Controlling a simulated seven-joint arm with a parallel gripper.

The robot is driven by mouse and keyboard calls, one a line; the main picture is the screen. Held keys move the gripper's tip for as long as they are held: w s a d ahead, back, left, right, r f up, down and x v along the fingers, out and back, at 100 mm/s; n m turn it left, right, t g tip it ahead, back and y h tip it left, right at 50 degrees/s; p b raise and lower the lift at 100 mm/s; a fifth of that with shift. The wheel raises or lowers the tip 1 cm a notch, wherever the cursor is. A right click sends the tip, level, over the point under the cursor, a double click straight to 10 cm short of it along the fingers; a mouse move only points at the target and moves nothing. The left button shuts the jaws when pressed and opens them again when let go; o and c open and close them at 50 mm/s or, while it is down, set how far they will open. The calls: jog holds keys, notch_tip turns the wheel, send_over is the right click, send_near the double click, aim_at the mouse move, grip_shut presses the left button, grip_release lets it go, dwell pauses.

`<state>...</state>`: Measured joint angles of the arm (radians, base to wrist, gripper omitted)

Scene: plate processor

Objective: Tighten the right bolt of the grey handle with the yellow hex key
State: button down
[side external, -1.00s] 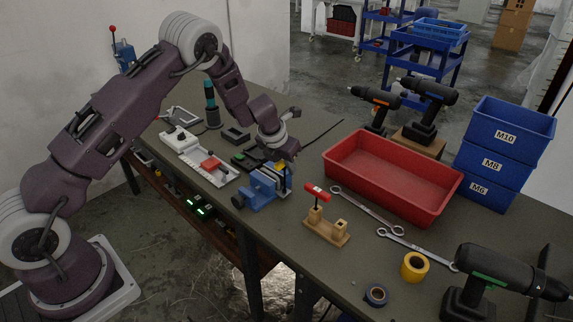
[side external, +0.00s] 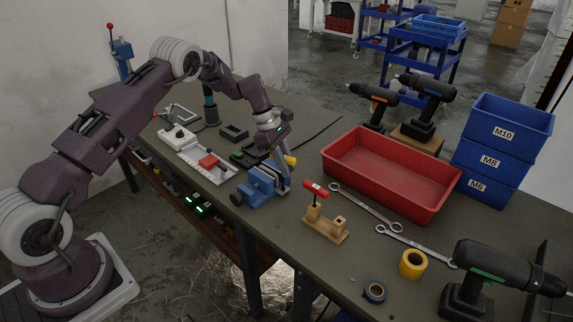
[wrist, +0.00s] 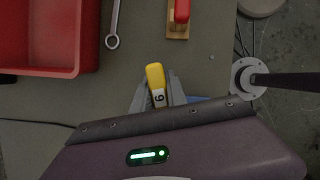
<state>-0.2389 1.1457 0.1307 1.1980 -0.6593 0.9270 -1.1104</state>
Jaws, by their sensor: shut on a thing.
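The yellow hex key (wrist: 155,76) is in my gripper (wrist: 157,96), its yellow end marked "6" standing out between the two fingers in the wrist view. In the side view, the yellow end (side external: 290,160) shows beside my gripper (side external: 281,163), just above and behind the blue vise (side external: 264,186). The gripper is shut on the key. The key's far tip is hidden. I cannot clearly make out the grey handle or its right bolt in either view.
A wooden stand (side external: 325,226) with a red-handled tool (side external: 316,190) is right of the vise. A red tray (side external: 390,174) and wrenches (side external: 365,206) lie farther right.

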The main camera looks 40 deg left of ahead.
aim_at(286, 158)
jog(key=m, duration=0.2)
jog(key=m+g, duration=0.1)
jog(key=m, duration=0.1)
jog(key=shift+s+g, duration=0.2)
jog(key=shift+g, duration=0.1)
jog(key=shift+f, duration=0.1)
jog(key=shift+r, duration=2.1)
